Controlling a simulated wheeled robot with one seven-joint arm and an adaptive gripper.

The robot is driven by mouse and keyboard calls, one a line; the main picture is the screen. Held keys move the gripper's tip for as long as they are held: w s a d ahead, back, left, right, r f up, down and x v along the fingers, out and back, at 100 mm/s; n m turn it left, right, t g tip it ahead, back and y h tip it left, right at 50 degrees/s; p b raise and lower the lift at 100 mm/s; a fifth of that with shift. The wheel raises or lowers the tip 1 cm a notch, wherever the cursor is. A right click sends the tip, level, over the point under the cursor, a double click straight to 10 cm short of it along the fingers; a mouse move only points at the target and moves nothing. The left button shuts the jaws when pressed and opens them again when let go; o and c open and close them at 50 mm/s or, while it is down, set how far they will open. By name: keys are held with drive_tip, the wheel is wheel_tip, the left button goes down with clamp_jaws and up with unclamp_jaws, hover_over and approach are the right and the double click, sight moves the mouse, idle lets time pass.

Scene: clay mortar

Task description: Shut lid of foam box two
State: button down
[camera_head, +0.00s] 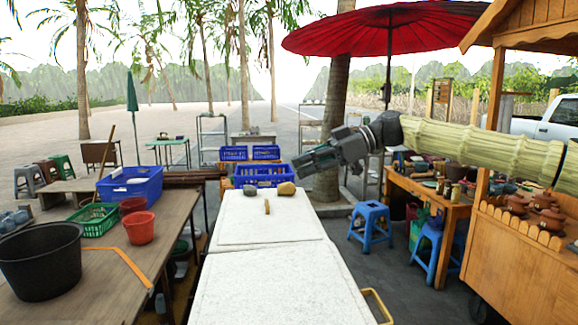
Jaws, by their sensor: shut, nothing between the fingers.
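A long white foam surface (280,285) runs up the middle of the view, split by a seam into a near panel and a far panel (245,222). Both panels look flat from here. I cannot tell which one belongs to foam box two, or whether a lid stands slightly raised. My gripper (303,166) is shut and empty. It points left, in the air above and to the right of the far panel's end, apart from it.
Two stones (286,188) and a small brown piece (267,207) lie on the far panel. Blue crates (262,174) stand behind. A wooden table with a black tub (40,262) is left. A wooden stall (520,250) and blue stools (370,222) are right.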

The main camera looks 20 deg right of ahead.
drive_tip(key=s+d+f+t+y+b, duration=0.15)
drive_tip(key=d+f+y+b, duration=0.25)
drive_tip(key=d+f+b, duration=0.95)
drive_tip(key=s+d+f+y+b, duration=0.35)
drive_tip(key=d+f+b, duration=0.75)
drive_tip(key=f+b, duration=0.55)
wheel_tip(320, 180, down, 17)
drive_tip(key=d+y+b, duration=0.1)
drive_tip(key=d+b, duration=0.1)
drive_tip(key=b, duration=0.9)
drive_tip(key=shift+f, duration=0.15)
drive_tip(key=shift+d+y, duration=0.1)
drive_tip(key=shift+y, duration=0.15)
wheel_tip(320, 180, up, 5)
drive_tip(key=d, duration=0.1)
drive_tip(key=p+v, duration=0.1)
drive_tip(key=v, duration=0.9)
drive_tip(key=shift+f, duration=0.2)
